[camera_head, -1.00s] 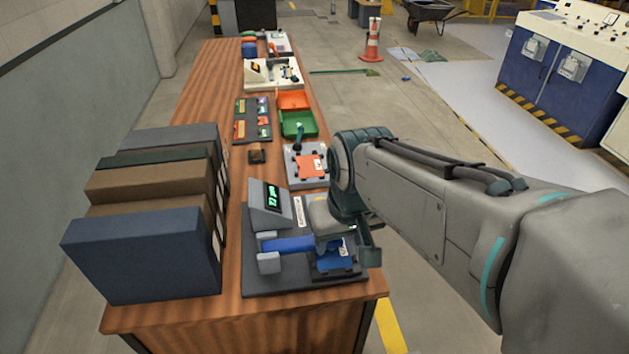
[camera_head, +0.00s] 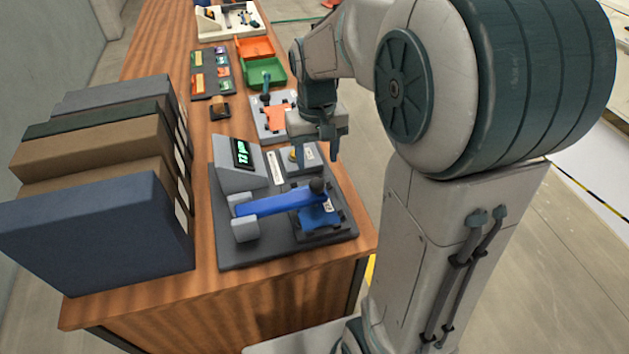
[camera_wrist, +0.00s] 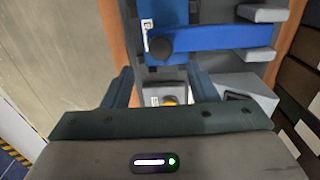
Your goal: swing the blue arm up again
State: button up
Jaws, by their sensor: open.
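The blue arm (camera_head: 270,204) lies down, roughly level, across its dark grey base (camera_head: 240,256). Its left end sits between grey hinge blocks, and a dark round knob (camera_head: 318,186) is at its right end. A blue plate (camera_head: 322,217) lies under the knob end. In the wrist view the blue arm (camera_wrist: 215,37) and its knob (camera_wrist: 160,46) are beyond my fingers. My gripper (camera_head: 326,150) is open and empty, above and behind the base, apart from the arm and over the small unit with a yellow button (camera_head: 294,153).
A grey display box (camera_head: 236,178) with green digits stands at the base's back left. Large binders (camera_head: 100,235) fill the table's left side. Behind are an orange-plated device (camera_head: 280,118), green (camera_head: 262,72) and orange (camera_head: 256,47) trays. The table's right edge is close.

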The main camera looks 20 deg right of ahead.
aim_at(317, 182)
notch_tip(317, 182, down, 8)
jog(key=shift+f+b, duration=0.25)
jog(key=shift+b, duration=0.05)
